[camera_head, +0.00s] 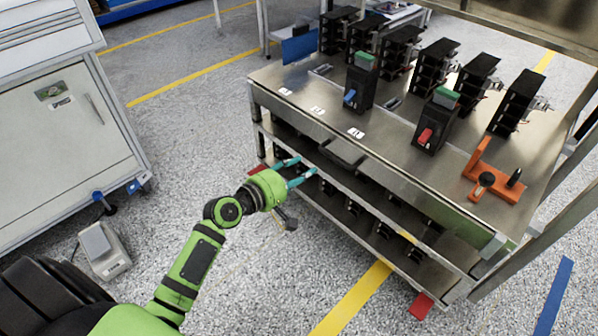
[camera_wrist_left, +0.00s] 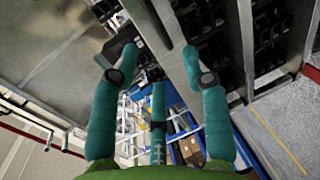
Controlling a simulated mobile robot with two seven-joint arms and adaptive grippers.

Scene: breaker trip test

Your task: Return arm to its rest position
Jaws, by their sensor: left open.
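My left arm is green and black and comes in from the lower left in the head view. My left gripper (camera_head: 296,171) has teal fingers that are apart and empty. It is in front of the near left edge of the metal workbench (camera_head: 300,112), below the top's height as seen. The left wrist view also shows the open fingers (camera_wrist_left: 160,75) with nothing between them. Two breakers stand on the bench: one with a blue lever (camera_head: 360,85) and one with a red lever (camera_head: 434,122). My right gripper is not in view.
An orange fixture (camera_head: 492,178) with black knobs is at the bench's right. Black racks (camera_head: 432,65) line the back. The bench's lower shelf holds dark parts. A white cabinet (camera_head: 65,140) stands left, with a small grey scale-like box (camera_head: 103,250) on the floor. Floor between them is clear.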

